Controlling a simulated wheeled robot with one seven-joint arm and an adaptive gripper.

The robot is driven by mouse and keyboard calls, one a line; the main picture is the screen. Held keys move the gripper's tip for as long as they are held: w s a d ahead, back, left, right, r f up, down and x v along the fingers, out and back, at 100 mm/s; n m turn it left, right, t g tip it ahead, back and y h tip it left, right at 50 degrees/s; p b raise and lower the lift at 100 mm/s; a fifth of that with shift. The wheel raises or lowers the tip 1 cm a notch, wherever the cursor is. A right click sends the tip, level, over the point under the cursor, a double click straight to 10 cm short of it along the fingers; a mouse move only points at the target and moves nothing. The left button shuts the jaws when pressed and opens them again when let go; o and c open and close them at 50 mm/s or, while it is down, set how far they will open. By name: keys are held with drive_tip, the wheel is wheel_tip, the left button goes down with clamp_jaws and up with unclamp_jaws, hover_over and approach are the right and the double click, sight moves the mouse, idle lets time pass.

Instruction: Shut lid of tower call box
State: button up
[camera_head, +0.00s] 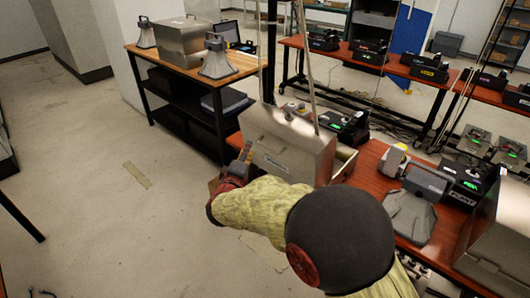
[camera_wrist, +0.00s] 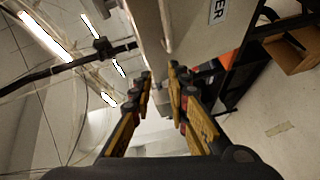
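The tower call box (camera_head: 290,145) is a bare-metal case on the near red-brown table. Its broad lid panel stands tilted up, with a small dark label, and an open gap with part of the box body (camera_head: 345,158) shows at its right. My gripper (camera_head: 245,152) is at the left edge of the lid, and my arm hides the box's near lower part. In the wrist view the two fingers (camera_wrist: 162,78) are apart with a narrow gap and nothing clearly held between them. The metal panel with a label ending in "ER" (camera_wrist: 195,25) is just beyond the fingertips; contact cannot be told.
A grey horn speaker (camera_head: 412,208) and black phone units stand right of the box. Another metal case (camera_head: 500,235) is at the far right. A wooden-topped bench (camera_head: 185,72) with a closed metal case is behind left. The floor at left (camera_head: 80,180) is clear.

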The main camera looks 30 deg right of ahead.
sight(265, 146)
drive_tip(key=shift+w+d+f+g+h+b, duration=0.2)
drive_tip(key=shift+w+d+f+h+b, duration=0.3)
drive_tip(key=shift+d, duration=0.9)
drive_tip(key=shift+w+d+f+g+h+b, duration=0.2)
drive_tip(key=shift+w+d+f+h+b, duration=0.3)
drive_tip(key=shift+d, duration=0.95)
drive_tip(key=shift+w+d+f+g+h+b, duration=0.25)
drive_tip(key=shift+w+d+f+b, duration=0.3)
drive_tip(key=shift+d, duration=0.85)
drive_tip(key=shift+s+f, duration=0.1)
drive_tip(key=shift+s, duration=0.05)
drive_tip(key=c, duration=0.4)
clamp_jaws()
